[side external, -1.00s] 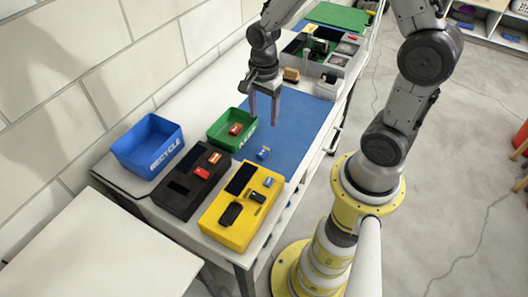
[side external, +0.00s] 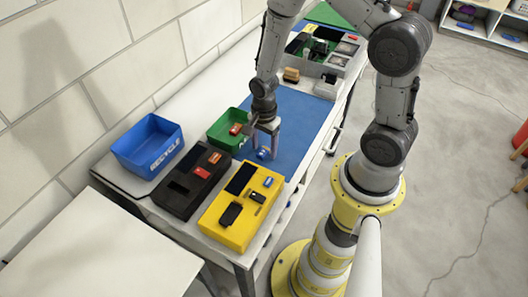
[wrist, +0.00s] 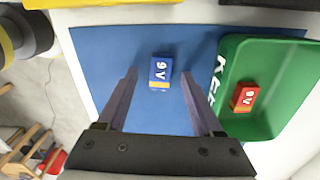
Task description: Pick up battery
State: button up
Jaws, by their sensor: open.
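A blue 9V battery (wrist: 160,71) with an orange end lies on the blue mat (wrist: 100,52). It also shows in the side external view (side external: 263,154), low between my fingers. My gripper (wrist: 157,74) is open and pointed down, with one finger on each side of the battery and a gap on both sides. In the side external view my gripper (side external: 265,150) is just above the mat. A red 9V battery (wrist: 243,97) lies inside the green bin (wrist: 287,62), to the right in the wrist view.
The green bin (side external: 222,138) stands close to my gripper. A yellow tray (side external: 222,232) and a black tray (side external: 178,204) hold small items, including more batteries. A blue recycle bin (side external: 140,140) stands by the wall. The mat behind the gripper is clear.

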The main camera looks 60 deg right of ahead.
jog(key=shift+f, duration=0.35)
jog(key=shift+c, duration=0.3)
grip_shut()
jog(key=shift+r, duration=0.1)
